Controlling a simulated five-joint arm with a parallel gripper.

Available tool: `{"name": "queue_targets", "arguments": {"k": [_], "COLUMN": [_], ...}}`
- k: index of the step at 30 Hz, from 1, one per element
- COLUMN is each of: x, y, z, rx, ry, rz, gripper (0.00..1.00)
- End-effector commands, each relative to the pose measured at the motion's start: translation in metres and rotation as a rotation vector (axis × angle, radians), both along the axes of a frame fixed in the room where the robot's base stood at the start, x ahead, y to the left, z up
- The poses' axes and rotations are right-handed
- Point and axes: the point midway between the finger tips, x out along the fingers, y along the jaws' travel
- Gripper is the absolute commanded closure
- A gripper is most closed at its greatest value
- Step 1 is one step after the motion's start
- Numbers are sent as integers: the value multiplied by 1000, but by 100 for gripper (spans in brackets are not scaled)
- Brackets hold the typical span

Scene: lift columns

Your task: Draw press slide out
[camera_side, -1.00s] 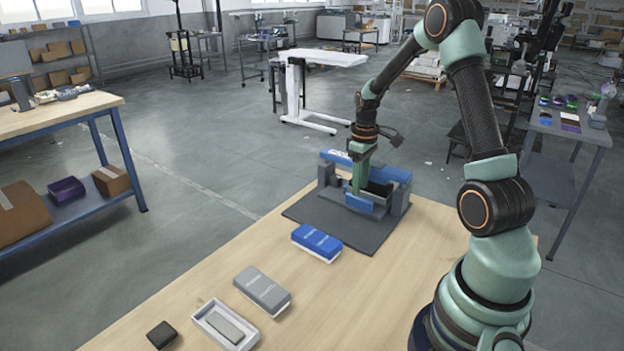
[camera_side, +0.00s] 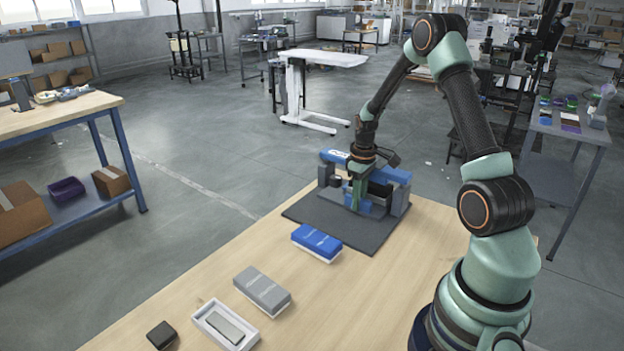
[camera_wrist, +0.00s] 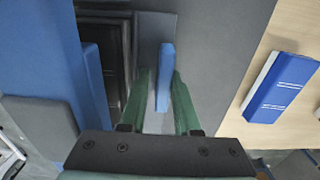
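The press (camera_side: 397,177), with a blue top beam and grey side blocks, stands on a dark grey mat at the far end of the table. Its slide has a blue front (camera_side: 378,210) low on the near side. In the wrist view an upright blue tab (camera_wrist: 165,75) rises from the slide. My gripper (camera_side: 355,203) points down at the slide front. In the wrist view its green fingers (camera_wrist: 161,85) stand on either side of the blue tab, with a visible gap at the left finger. The fingertips' depth beside the tab is hard to tell.
A blue box (camera_side: 317,241) lies just in front of the mat (camera_side: 330,222). A grey box (camera_side: 262,290), a white tray (camera_side: 226,325) with a grey piece and a small black block (camera_side: 161,335) lie nearer. The table between mat and my base is clear.

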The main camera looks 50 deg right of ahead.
Motion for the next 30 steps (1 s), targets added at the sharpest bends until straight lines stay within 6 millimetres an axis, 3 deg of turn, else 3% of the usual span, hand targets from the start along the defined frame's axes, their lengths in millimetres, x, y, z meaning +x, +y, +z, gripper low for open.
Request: {"name": "queue_targets", "arguments": {"k": [1, 11, 30], "x": [0, -1, -1], "y": [5, 10, 44], "z": [-9, -9, -9], "rx": [4, 5, 4], "ry": [6, 7, 7], "rz": [11, 12, 13], "gripper": [100, 100, 100]}}
